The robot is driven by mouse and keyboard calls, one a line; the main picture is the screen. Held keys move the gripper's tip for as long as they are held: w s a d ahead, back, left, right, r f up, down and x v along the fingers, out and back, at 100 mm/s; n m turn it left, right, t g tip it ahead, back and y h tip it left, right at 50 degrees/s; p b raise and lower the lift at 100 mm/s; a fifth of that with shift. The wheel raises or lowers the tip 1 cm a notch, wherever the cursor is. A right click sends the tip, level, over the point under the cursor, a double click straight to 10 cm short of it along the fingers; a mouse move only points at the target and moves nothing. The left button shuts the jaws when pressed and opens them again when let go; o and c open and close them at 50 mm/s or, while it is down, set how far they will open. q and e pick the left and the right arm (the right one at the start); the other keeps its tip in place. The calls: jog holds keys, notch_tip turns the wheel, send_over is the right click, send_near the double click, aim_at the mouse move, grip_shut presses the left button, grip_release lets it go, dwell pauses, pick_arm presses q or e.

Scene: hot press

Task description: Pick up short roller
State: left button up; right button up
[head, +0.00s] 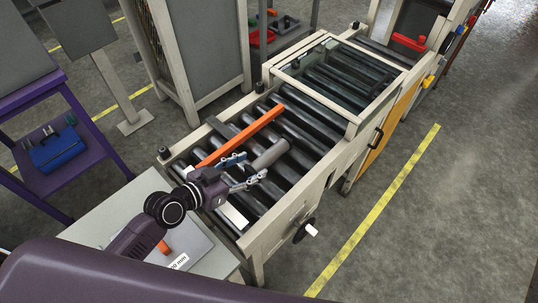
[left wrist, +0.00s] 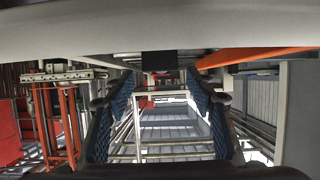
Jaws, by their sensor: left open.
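The short roller (head: 269,155) is a plain grey cylinder lying on the dark rollers of the conveyor in the head view. My left gripper (head: 243,173) is open at its lower-left end, with blue-padded fingers. One fingertip is near the end of the roller and the other is lower right; I cannot tell if either touches it. In the left wrist view the two blue-padded fingers (left wrist: 162,98) stand apart with nothing visibly gripped between them. I cannot pick out the short roller for sure there. My right gripper is not in view.
An orange bar (head: 240,136) lies along the conveyor's left side. A glass-topped frame (head: 353,106) covers its far part. A handwheel (head: 304,231) sticks out in front. A pale side table (head: 110,215) stands at the near left. Open floor lies to the right.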

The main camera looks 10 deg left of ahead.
aim_at(261, 159)
pick_arm(q)
jog(key=shift+x, duration=0.95)
jog(key=shift+w+d+f+p, duration=0.15)
jog(key=shift+w+d+p, duration=0.3)
jog(key=shift+w, duration=0.15)
jog(key=x, duration=0.3)
jog(key=shift+w+f+p, duration=0.1)
jog(key=shift+w+p, duration=0.1)
jog(key=shift+p, duration=0.15)
jog(key=shift+w+d+f, duration=0.25)
jog(key=shift+w, duration=0.05)
jog(key=shift+c, duration=0.7)
jog(key=shift+r, duration=0.1)
grip_shut()
